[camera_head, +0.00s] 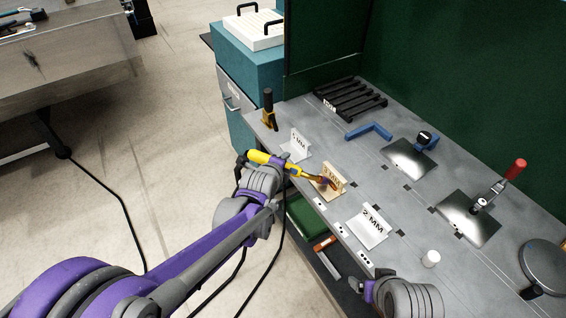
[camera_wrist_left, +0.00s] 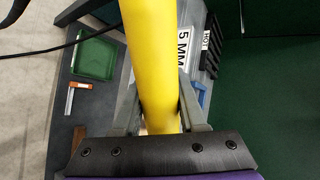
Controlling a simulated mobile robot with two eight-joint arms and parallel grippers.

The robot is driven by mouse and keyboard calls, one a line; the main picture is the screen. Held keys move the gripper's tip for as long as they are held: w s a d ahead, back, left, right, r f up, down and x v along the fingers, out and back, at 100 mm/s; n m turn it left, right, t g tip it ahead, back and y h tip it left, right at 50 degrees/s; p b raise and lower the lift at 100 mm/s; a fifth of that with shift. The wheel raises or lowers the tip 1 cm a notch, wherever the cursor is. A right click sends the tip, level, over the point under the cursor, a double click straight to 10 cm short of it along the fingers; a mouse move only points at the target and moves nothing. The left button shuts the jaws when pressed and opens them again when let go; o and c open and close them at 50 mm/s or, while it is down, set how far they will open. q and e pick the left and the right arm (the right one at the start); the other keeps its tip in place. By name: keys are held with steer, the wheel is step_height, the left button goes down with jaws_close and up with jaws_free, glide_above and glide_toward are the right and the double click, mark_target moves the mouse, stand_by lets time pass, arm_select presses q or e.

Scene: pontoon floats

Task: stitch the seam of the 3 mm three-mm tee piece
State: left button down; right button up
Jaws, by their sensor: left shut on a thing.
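The 3 mm tee piece (camera_head: 336,176), tan with an upright labelled plate, stands on the grey bench between two pale tee pieces. My left gripper (camera_head: 272,168) is shut on a yellow-handled torch (camera_head: 263,157). The torch's handle also fills the middle of the left wrist view (camera_wrist_left: 152,60), between the fingers (camera_wrist_left: 158,115). The torch's copper-coloured neck points right, and its tip is at the 3 mm piece; I cannot tell whether they touch. The seam is too small to make out. My right gripper (camera_head: 369,291) is low by the bench's front edge, its jaws unclear.
The 5 mm piece (camera_head: 296,145) and 2 mm piece (camera_head: 367,227) stand close on either side. Behind are a black rack (camera_head: 350,99), a blue angle (camera_head: 369,131), metal plates and a red-handled clamp (camera_head: 515,170).

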arm_select(q)
steer(key=shift+w+d+f, duration=0.15)
steer(key=shift+d+f, duration=0.05)
steer(key=shift+f, duration=0.05)
stand_by(1.3)
steer(key=shift+a+r, duration=0.1)
steer(key=shift+r, duration=0.05)
stand_by(0.5)
steer(key=r, duration=0.1)
steer(key=s+a+r+p, duration=0.1)
steer(key=a+r, duration=0.1)
steer(key=shift+s+a+r+p, duration=0.2)
steer(key=shift+s+a+p, duration=0.05)
steer(key=shift+s+p, duration=0.15)
steer(key=shift+s+a+r, duration=0.25)
steer(key=shift+a+r, duration=0.1)
steer(key=shift+s+f, duration=0.1)
stand_by(0.5)
